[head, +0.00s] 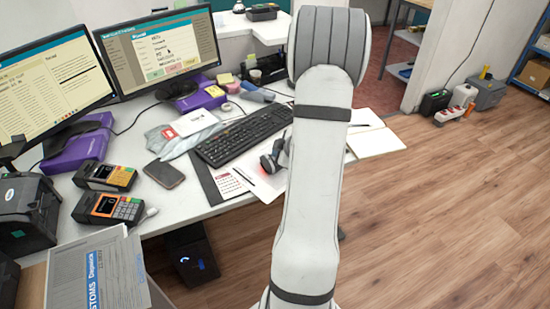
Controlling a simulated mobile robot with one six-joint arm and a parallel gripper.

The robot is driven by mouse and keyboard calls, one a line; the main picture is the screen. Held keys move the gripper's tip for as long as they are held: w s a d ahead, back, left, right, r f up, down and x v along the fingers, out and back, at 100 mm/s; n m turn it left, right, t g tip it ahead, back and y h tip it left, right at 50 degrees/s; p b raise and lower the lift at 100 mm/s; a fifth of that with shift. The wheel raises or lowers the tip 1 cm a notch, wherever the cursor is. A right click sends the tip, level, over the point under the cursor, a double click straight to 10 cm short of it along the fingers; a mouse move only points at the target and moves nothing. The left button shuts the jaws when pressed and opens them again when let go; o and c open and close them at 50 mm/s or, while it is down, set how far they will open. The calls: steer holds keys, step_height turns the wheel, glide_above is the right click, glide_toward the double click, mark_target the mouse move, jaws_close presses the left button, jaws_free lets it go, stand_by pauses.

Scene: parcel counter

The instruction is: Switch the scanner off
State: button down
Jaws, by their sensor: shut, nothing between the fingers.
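What looks like the scanner (269,164), a small dark hand-held device with a red glow at its front, lies on the desk just left of my arm. It is near the keyboard's lower right end, over white papers. Its right part is cut off by my arm, and its switch is too small to make out. My gripper does not show; my pale arm rises through the middle of the head view and covers the area behind it.
A black keyboard (243,135), a phone (165,174) and two card terminals (112,207) are on the desk (178,212). Two monitors (160,46) stand at the back. An open notebook (375,143) lies right of my arm.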

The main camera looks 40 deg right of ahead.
steer(key=shift+f, duration=0.15)
steer(key=shift+r+p, duration=0.9)
step_height(320, 180, up, 6)
steer(key=p, duration=0.6)
stand_by(0.5)
